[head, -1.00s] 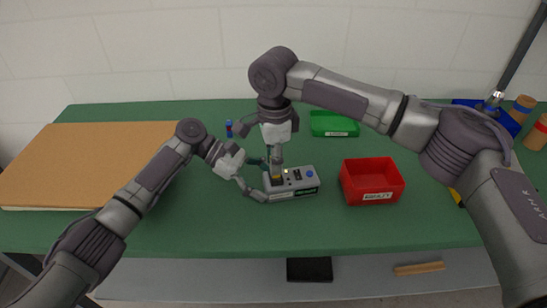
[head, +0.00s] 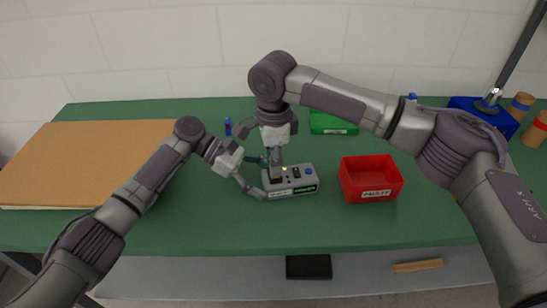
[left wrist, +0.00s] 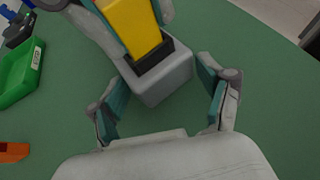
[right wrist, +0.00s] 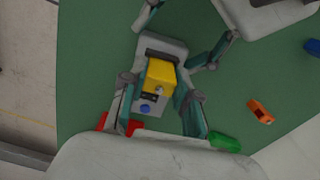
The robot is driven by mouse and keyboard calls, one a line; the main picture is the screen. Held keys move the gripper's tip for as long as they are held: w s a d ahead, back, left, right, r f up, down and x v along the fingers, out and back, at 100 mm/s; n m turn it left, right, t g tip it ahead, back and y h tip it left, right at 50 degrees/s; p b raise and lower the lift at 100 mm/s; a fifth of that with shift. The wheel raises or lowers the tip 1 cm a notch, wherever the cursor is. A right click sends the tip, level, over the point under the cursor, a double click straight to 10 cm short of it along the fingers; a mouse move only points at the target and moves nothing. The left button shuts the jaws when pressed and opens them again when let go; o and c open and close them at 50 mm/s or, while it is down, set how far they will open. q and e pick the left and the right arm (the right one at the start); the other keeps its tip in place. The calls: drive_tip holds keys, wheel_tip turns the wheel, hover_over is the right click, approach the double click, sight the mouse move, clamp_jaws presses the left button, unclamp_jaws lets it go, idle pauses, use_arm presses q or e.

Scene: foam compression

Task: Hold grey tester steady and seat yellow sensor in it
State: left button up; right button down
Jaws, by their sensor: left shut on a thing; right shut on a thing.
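The grey tester (head: 302,186) stands on the green table mat, with a dark socket (left wrist: 165,66) at its left end and small buttons on top. My left gripper (head: 264,180) is shut on the tester at that end; its teal fingers (left wrist: 160,95) flank the grey body in the left wrist view. My right gripper (right wrist: 160,112) points down from above, shut on the yellow sensor (right wrist: 160,77). The sensor (left wrist: 132,28) is over the socket, its lower end at the socket opening. How deep it sits I cannot tell. In the head view my right gripper mostly hides it.
A red bin (head: 372,181) stands just right of the tester, and a green bin (head: 330,122) is behind it. A brown board (head: 80,165) lies at the left. The front mat is clear.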

drive_tip(key=shift+f, duration=0.35)
use_arm(q)
drive_tip(key=shift+f, duration=0.1)
use_arm(e)
drive_tip(key=c, duration=0.8)
unclamp_jaws()
wheel_tip(320, 180, up, 12)
drive_tip(key=shift+r, duration=0.1)
use_arm(q)
drive_tip(key=o, duration=0.8)
